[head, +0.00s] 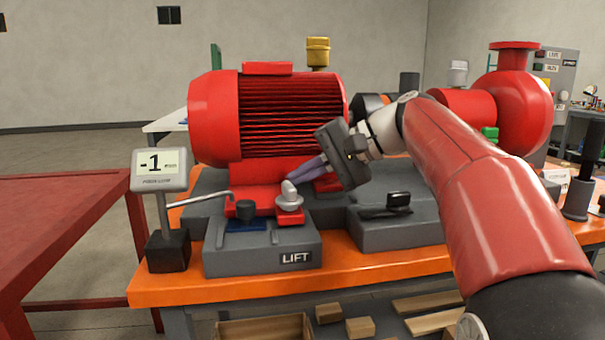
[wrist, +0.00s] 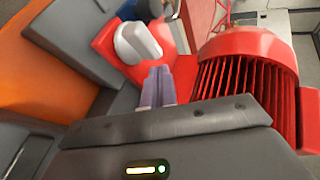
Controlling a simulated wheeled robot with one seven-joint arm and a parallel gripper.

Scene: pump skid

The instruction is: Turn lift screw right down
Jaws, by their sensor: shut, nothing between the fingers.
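The lift screw appears as a pale grey winged knob (head: 289,197) on a red foot, above the LIFT label (head: 296,258) on a grey block. It also shows in the wrist view (wrist: 137,43), upper middle. My gripper (head: 298,174) is shut and empty, its purple-grey fingers pointing down and left just above and behind the knob. In the wrist view the fingertips (wrist: 158,76) lie just below the knob in the picture; whether they touch it I cannot tell. A display (head: 159,163) at the left reads -1.
The red motor (head: 268,115) stands close behind my gripper. A black knob (head: 245,211) and a thin bent rod (head: 200,200) are left of the screw. A black clamp-like part (head: 390,205) lies on the grey block to the right. The orange skid edge (head: 215,288) is in front.

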